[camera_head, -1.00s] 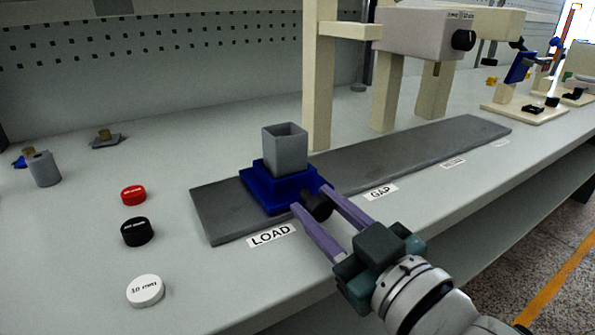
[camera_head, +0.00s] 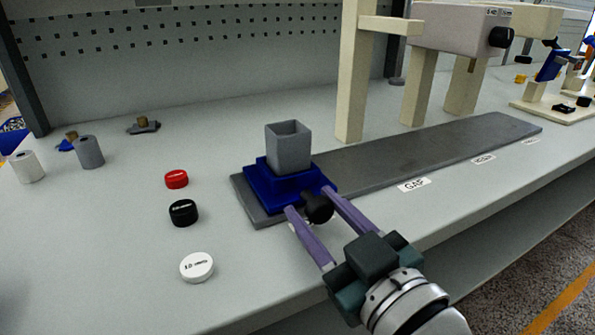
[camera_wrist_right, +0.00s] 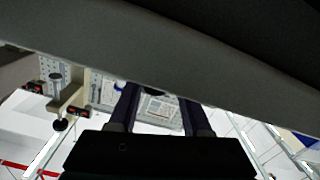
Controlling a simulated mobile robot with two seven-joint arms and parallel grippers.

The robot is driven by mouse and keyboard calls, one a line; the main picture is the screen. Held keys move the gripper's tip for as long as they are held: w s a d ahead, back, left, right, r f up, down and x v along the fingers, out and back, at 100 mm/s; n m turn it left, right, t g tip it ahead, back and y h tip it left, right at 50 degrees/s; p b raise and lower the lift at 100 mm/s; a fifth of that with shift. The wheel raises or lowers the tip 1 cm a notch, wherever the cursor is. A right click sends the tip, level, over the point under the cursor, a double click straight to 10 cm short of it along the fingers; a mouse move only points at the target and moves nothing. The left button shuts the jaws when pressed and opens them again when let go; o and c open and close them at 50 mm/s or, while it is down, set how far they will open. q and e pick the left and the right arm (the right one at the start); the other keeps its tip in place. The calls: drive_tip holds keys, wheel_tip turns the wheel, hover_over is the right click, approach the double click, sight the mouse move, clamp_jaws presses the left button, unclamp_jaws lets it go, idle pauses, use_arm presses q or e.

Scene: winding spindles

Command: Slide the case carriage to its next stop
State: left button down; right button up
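The blue carriage (camera_head: 262,188) sits near the left end of the grey track (camera_head: 420,155). The grey open-topped square case (camera_head: 288,150) stands upright on it. A black knob (camera_head: 318,208) projects from the carriage's front. The fingers (camera_wrist_right: 160,110) also show in the right wrist view, where the grey underside of something close fills the top and the knob is mostly hidden. The GAP label (camera_head: 414,185) lies right of the carriage; the LOAD label is hidden behind the fingers. My left gripper is out of view.
Red (camera_head: 176,179), black (camera_head: 183,212) and white (camera_head: 197,267) caps lie left of the track. Grey and white cylinders stand farther left. A cream frame with a grey head (camera_head: 460,32) stands behind the track. The track right of the carriage is clear.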

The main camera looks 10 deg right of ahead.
drive_tip(key=o, duration=0.3)
drive_tip(key=p+v, duration=0.1)
drive_tip(key=v, duration=0.9)
drive_tip(key=shift+p, duration=0.3)
drive_tip(key=d+r+m+g+h+p, duration=0.35)
drive_tip(key=r+g+p, duration=0.2)
drive_tip(key=p, duration=0.35)
drive_tip(key=s+d+r+m+g+h+p, duration=0.1)
drive_tip(key=s+d+r+g+p, duration=0.25)
drive_tip(key=s+r+p, duration=0.35)
drive_tip(key=s+d+r+m+g+h+p, duration=0.1)
drive_tip(key=s+d+r+g+h+p, duration=0.1)
drive_tip(key=s+r+g+p, duration=0.45)
wheel_tip(320, 180, up, 34)
drive_tip(key=s+t+p, duration=0.1)
drive_tip(key=t+p, duration=0.1)
drive_tip(key=p, duration=3.1)
drive_tip(key=shift+s+a, duration=0.2)
